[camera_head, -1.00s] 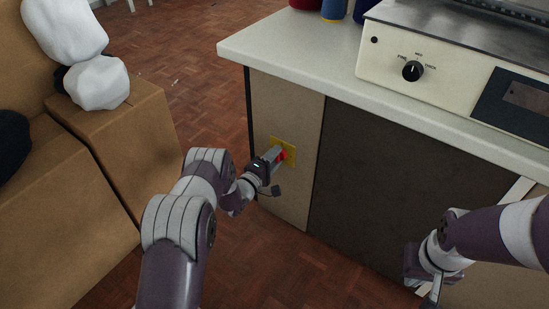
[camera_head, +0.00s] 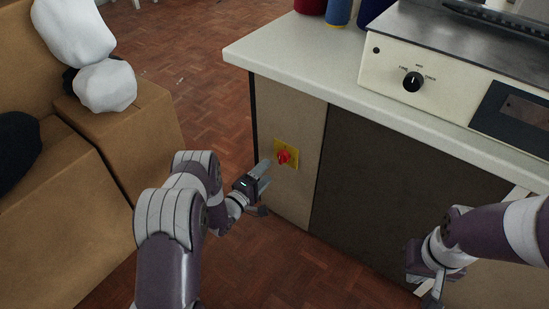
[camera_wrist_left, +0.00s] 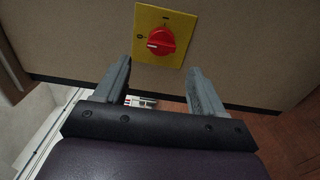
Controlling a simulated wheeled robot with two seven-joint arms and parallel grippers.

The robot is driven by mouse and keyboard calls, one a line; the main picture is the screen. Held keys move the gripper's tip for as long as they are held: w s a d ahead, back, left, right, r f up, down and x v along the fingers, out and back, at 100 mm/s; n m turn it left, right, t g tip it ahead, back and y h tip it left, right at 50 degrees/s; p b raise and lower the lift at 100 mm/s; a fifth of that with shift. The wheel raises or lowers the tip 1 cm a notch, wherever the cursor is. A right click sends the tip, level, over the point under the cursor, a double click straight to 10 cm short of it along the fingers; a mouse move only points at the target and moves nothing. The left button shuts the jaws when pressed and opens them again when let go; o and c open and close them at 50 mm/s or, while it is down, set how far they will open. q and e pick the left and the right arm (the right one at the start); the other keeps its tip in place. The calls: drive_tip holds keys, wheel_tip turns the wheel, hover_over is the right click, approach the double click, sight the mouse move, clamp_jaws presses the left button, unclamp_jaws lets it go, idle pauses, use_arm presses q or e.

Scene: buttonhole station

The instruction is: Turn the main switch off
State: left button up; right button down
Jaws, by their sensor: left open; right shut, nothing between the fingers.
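The main switch is a red rotary knob (camera_head: 284,157) on a yellow plate (camera_head: 291,146), set in the beige side panel of the station. In the left wrist view the knob (camera_wrist_left: 161,41) has its white pointer line lying sideways, towards the O mark at the left of the plate; the other mark is at the top. My left gripper (camera_head: 265,178) is open and empty, just short of the knob and apart from it. Its two fingers (camera_wrist_left: 160,68) show below the plate in the wrist view. My right gripper (camera_head: 432,292) is shut and empty at the lower right.
The white worktop (camera_head: 290,72) overhangs the panel and carries a machine with a black dial (camera_head: 412,82) and several thread spools (camera_head: 339,12). Cardboard boxes (camera_head: 130,125) with white bundles stand at the left. The wooden floor (camera_head: 215,75) between boxes and station is open.

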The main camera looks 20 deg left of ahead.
use_arm(q)
drive_tip(key=p+v, duration=0.1)
drive_tip(key=v, duration=0.4)
drive_tip(key=shift+s, duration=0.1)
use_arm(e)
drive_tip(key=shift+r, duration=0.95)
